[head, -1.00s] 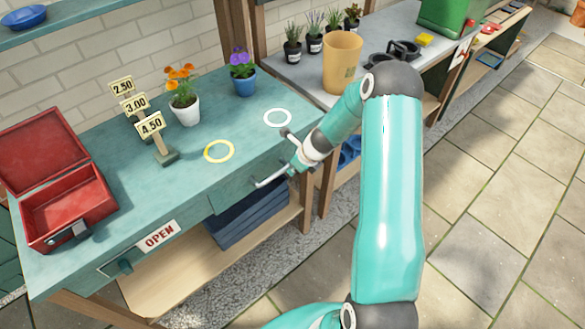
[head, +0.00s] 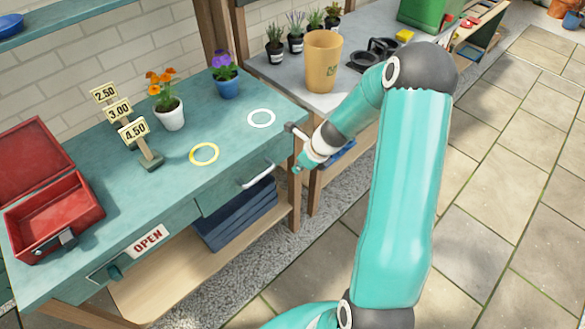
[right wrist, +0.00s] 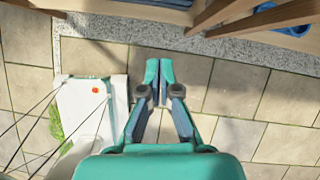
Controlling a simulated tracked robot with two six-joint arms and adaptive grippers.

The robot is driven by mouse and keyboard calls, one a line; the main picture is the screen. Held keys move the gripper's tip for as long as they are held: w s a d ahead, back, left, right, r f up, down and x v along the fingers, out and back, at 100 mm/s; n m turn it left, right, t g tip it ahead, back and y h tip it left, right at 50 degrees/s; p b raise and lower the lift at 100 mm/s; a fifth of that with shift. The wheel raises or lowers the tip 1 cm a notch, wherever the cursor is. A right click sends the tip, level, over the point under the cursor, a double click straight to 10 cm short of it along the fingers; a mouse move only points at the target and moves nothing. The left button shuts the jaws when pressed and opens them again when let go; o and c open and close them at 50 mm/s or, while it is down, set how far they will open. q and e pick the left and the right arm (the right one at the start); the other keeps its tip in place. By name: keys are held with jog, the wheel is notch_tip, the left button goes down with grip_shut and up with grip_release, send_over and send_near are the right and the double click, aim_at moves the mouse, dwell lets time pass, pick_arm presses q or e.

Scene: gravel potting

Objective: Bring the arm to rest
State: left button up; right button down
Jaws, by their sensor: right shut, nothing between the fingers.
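My right arm reaches in from the bottom of the head view, its elbow high and its forearm bent down to the left. My right gripper (head: 297,167) is small and partly hidden there, just right of the front corner of the teal bench (head: 225,150). In the right wrist view the right gripper (right wrist: 158,68) has its fingers together and empty, above the stone paving (right wrist: 200,85). My left gripper does not show.
The bench's drawer handle (head: 257,177) sticks out left of the gripper. A grey worktable (head: 285,75) with a tan pot (head: 322,65) stands behind the forearm. The paving at right is open.

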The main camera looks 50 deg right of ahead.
jog(key=a+f+n+g+y, duration=0.2)
jog(key=a+f+n, duration=0.15)
jog(key=a, duration=0.75)
jog(key=a+f+n+g+y, duration=0.1)
jog(key=a+f+n+y, duration=0.2)
jog(key=a, duration=0.8)
jog(key=s+a+f+n, duration=0.2)
jog(key=s+a+n, duration=0.3)
jog(key=n, duration=0.8)
jog(key=s+a+f+n+g+h, duration=0.1)
jog(key=s+a+f+n, duration=0.2)
jog(key=a+n, duration=0.5)
jog(key=s+n, duration=0.1)
jog(key=n, duration=0.5)
jog(key=shift+s+a+f+g, duration=0.15)
jog(key=shift+s+f+g, duration=0.15)
jog(key=shift+s, duration=0.05)
